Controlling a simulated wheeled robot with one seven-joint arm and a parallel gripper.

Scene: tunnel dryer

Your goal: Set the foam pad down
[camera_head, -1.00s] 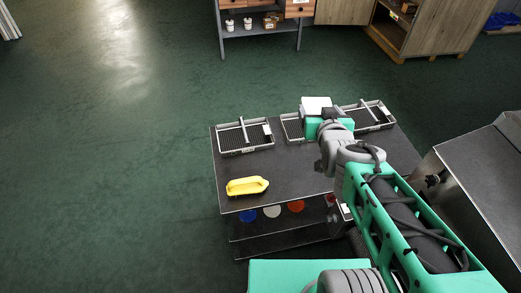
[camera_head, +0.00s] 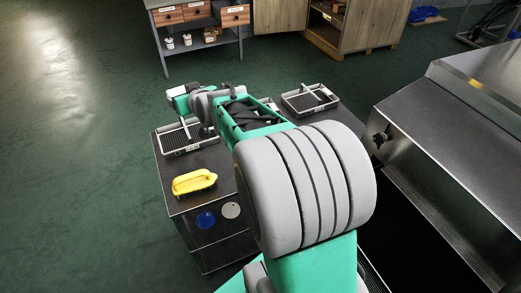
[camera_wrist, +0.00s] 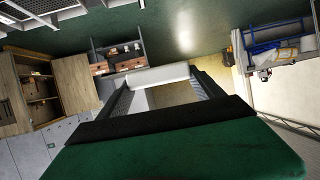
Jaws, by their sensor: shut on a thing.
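My gripper (camera_head: 177,94) is at the far left corner of the dark table, above and just behind the left tray. In the wrist view my gripper (camera_wrist: 158,82) has its two black fingers on either side of a pale white pad (camera_wrist: 155,77), which I take as the foam pad. It is held up, clear of any surface. In the head view the pad is too small to make out clearly. The left wire tray (camera_head: 190,150) stands on the table (camera_head: 212,163). The right tray (camera_head: 313,111) is partly visible; my arm hides the middle of the table.
A yellow-handled brush (camera_head: 194,181) lies at the table's front left. A blue disc (camera_head: 205,220) and a white disc (camera_head: 231,210) show below the top. A steel machine (camera_head: 440,140) stands at the right. Open floor (camera_head: 80,180) lies to the left.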

